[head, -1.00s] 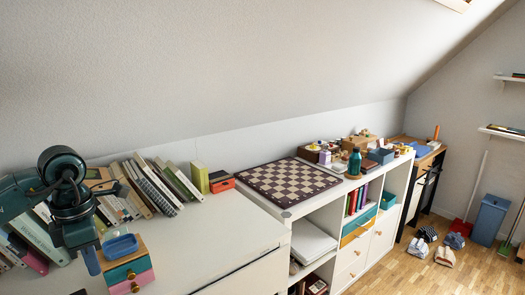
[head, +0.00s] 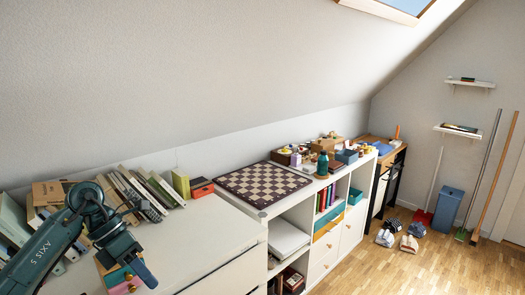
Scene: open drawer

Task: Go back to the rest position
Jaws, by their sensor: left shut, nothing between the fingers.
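My left gripper (head: 146,276) comes in from the lower left of the head view, its dark teal arm bent over the white cabinet top. Its fingers are together and hold nothing. It hangs in front of a small box of drawers (head: 116,277) with teal and pink fronts, and partly hides it. I cannot tell how far above the cabinet top it is. My right gripper is not in view.
Books (head: 145,192) stand and lean along the wall behind the arm. A chessboard (head: 262,186) lies on the white shelf unit, with a teal bottle (head: 322,165) farther right. The cabinet top (head: 200,235) right of the gripper is clear.

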